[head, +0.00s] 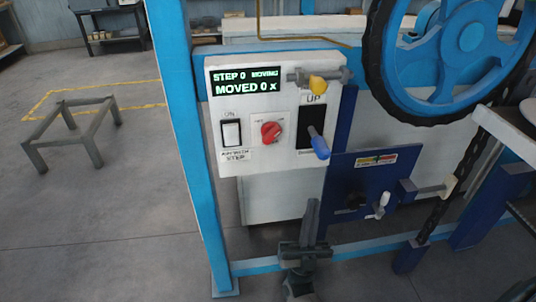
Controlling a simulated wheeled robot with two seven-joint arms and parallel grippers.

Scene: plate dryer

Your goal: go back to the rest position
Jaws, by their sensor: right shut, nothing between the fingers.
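My right gripper (309,218) points upward at the lower middle of the head view, in front of the machine's lower blue rail. Its fingers are shut with nothing between them. It appears apart from the white control panel (225,115) above it. The panel's display (245,83) reads "STEP 0 MOVING" and "MOVED 0 x". The panel carries a white rocker switch (231,133), a red knob (270,132), a lever with a blue handle (319,146) pointing down, and a yellow knob (317,84). My left gripper is not in view.
A blue post (183,130) stands left of the panel. A dark blue plate (345,172) with a small white lever (379,206) is right of the gripper. A large blue wheel (462,55) is at the upper right. Open floor lies left, with a low metal frame (67,131).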

